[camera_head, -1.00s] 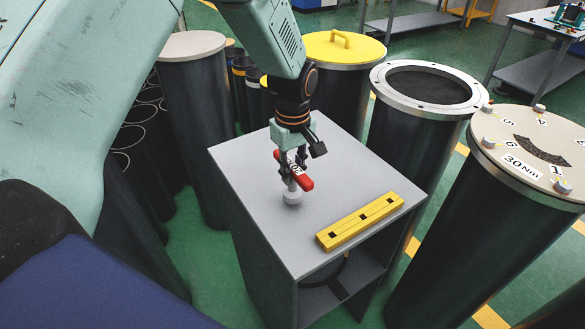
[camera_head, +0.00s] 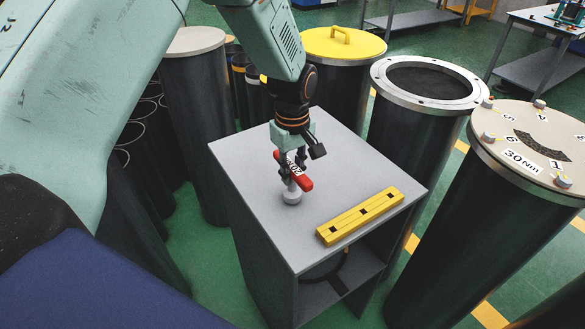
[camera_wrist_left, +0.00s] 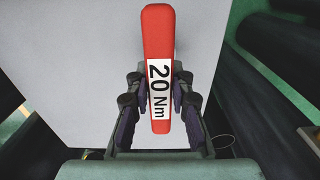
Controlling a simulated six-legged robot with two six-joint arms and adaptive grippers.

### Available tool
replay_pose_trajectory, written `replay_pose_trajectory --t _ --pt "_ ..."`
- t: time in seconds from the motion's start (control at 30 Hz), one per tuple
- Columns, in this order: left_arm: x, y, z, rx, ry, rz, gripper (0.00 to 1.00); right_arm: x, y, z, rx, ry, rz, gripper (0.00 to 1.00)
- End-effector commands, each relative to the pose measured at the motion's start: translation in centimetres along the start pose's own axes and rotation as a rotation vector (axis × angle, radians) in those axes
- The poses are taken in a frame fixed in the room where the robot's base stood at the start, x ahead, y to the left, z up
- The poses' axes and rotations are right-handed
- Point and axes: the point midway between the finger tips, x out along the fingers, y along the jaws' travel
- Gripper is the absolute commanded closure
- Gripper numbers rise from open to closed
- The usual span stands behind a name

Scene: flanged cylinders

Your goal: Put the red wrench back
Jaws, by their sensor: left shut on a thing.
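The red wrench (camera_head: 304,182) has a red handle and a grey round head (camera_head: 292,196) pointing down at the grey stand's top. My left gripper (camera_head: 292,168) is shut on its handle, over the stand's left half. In the left wrist view, the handle (camera_wrist_left: 159,35) with its white "20 Nm" label lies between the fingers of my left gripper (camera_wrist_left: 160,105). I cannot tell whether the head touches the surface. A yellow holder (camera_head: 360,216) with several dark square holes lies at the stand's front right. My right gripper is not in view.
The grey stand (camera_head: 245,150) has an open shelf below. Right of it are an open flanged cylinder (camera_head: 425,130) and one with a "30 Nm" lid (camera_head: 525,185). A yellow-lidded cylinder (camera_head: 343,75) stands behind. The stand top between wrench and holder is clear.

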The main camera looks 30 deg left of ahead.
Motion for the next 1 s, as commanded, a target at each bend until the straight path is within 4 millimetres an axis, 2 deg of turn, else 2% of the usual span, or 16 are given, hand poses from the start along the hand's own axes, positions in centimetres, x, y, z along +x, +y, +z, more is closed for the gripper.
replay_pose_trajectory --t 0.47,0.5,0.8,1.0 --pt "0.61 0.05 -0.02 0.0 0.001 0.001 1.0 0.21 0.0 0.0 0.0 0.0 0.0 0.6" --pt "0.61 0.05 -0.02 0.0 0.001 0.001 0.77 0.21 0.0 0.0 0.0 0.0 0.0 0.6" --pt "0.63 0.03 -0.01 0.0 0.001 0.001 0.52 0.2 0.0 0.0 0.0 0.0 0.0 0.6" --pt "0.64 0.01 0.0 0.0 0.0 0.0 0.52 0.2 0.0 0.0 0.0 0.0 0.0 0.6"
